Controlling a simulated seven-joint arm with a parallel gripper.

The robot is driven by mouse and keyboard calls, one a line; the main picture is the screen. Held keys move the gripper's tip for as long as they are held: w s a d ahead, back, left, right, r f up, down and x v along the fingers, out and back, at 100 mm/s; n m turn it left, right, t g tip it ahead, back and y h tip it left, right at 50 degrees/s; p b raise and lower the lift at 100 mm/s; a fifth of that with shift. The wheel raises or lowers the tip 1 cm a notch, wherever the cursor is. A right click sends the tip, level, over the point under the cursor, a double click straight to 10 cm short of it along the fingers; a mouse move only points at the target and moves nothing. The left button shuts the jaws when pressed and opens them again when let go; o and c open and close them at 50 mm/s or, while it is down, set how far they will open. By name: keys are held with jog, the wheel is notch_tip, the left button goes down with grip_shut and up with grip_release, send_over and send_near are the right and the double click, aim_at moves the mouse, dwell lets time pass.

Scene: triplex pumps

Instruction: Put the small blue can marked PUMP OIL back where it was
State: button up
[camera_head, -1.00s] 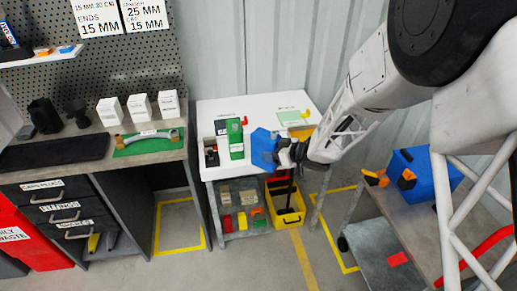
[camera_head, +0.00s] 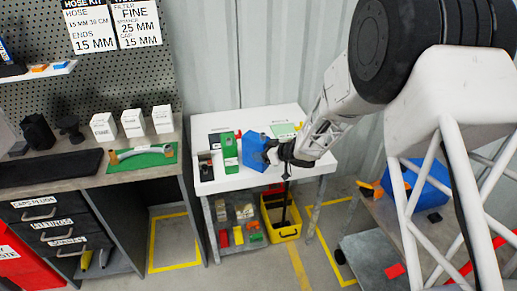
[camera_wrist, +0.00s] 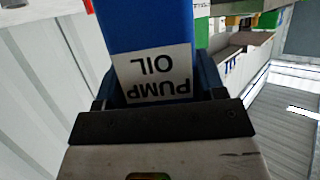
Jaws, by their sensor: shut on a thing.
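The blue can marked PUMP OIL (camera_head: 254,152) is in my gripper (camera_head: 268,153), in front of or over the white table (camera_head: 240,182). I cannot tell whether it touches the table top. In the wrist view the can (camera_wrist: 145,25) fills the space between the fingers (camera_wrist: 158,95), and its white label reads upside down. My gripper is shut on it. A green can (camera_head: 230,154) stands upright on the table, just left of the blue can. A pale green marked patch (camera_head: 285,130) lies at the table's back right.
A small dark item (camera_head: 205,168) stands at the table's left front. Below are a shelf with small coloured boxes and a yellow bin (camera_head: 285,232). A workbench with white boxes (camera_head: 133,123) is left. A blue box (camera_head: 428,188) is on the right.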

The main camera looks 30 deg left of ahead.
jog(key=w+a, duration=0.5)
jog(key=shift+w+a+f, duration=0.15)
jog(key=shift+w+f, duration=0.15)
jog(key=shift+w, duration=0.1)
jog(key=shift+f, duration=1.8)
jog(key=shift+f, duration=0.1)
jog(key=o, duration=1.2)
